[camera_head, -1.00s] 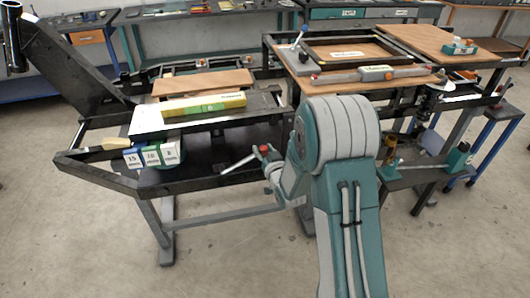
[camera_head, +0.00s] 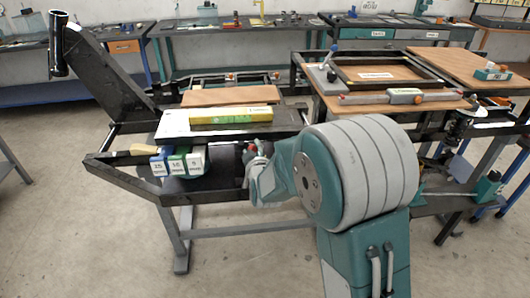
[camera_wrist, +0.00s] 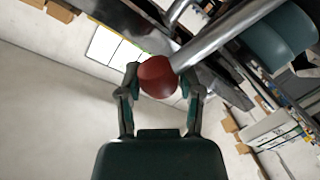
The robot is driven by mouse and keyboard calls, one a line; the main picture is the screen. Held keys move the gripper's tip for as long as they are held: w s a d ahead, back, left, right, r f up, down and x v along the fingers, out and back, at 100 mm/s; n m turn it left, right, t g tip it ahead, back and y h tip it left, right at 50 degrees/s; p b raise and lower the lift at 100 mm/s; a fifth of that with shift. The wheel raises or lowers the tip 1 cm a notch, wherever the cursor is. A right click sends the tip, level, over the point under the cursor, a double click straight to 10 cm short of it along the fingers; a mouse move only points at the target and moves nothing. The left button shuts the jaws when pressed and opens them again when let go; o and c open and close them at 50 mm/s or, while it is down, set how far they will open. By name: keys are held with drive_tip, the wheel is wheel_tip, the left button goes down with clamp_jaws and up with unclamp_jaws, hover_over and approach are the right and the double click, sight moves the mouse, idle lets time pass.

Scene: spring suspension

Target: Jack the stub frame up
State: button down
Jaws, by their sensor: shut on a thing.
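The black stub frame (camera_head: 125,180) rests on a grey stand at the left of the body camera view, with an upright black post at its far left. My gripper (camera_head: 254,160) is at its near side, partly hidden by my arm. In the wrist view my gripper (camera_wrist: 160,88) is shut on the red ball knob (camera_wrist: 157,76) of a bright metal lever (camera_wrist: 225,37). The lever runs up and right from the knob. The red knob also shows small in the body view (camera_head: 250,148). The jack cannot be clearly made out.
A white board (camera_head: 172,125) with a yellow-green box (camera_head: 232,117) lies on the frame, by numbered blocks (camera_head: 178,164). A workbench (camera_head: 462,60) with a wooden top stands at the right. A teal cylinder (camera_wrist: 275,38) is near the lever. The floor at front left is clear.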

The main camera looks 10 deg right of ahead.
drive_tip(key=shift+s+a+f+n, duration=0.1)
drive_tip(key=shift+a+f+n, duration=0.1)
drive_tip(key=shift+a+n, duration=0.5)
drive_tip(key=shift+s+a+f+n, duration=0.15)
drive_tip(key=shift+a+n, duration=0.25)
drive_tip(key=shift+a, duration=0.45)
drive_tip(key=shift+w, duration=0.1)
drive_tip(key=shift+c, duration=1)
unclamp_jaws()
drive_tip(key=shift+w+a+r+h, duration=0.1)
drive_tip(key=shift+h, duration=0.2)
drive_tip(key=shift+r, duration=0.1)
